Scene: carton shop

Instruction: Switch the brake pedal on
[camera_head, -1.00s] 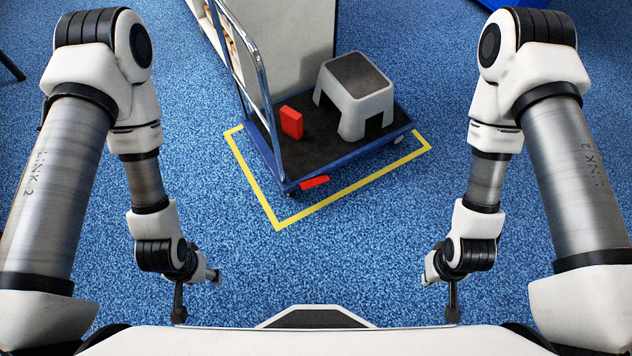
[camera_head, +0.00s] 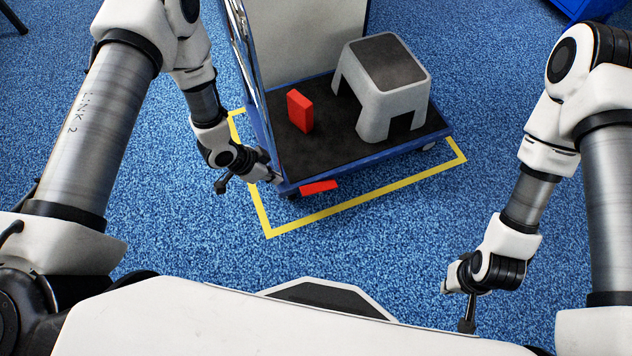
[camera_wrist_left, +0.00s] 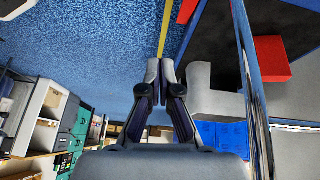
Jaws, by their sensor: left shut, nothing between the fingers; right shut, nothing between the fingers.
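The red brake pedal (camera_head: 318,187) sticks out at the near left corner of the blue-edged trolley (camera_head: 390,152), low by the floor. I cannot tell from its tilt whether it is on or off. My left gripper (camera_head: 275,178) is shut and empty, just left of that corner and apart from the pedal. My right gripper (camera_head: 447,288) is shut and empty over the floor at the right, far from the trolley.
A red box (camera_head: 300,111) and a grey step stool (camera_head: 380,85) stand on the trolley deck. The trolley's chrome handle (camera_head: 252,75) rises close to my left arm. Yellow tape (camera_head: 365,198) marks the floor around the trolley. The blue floor in front is clear.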

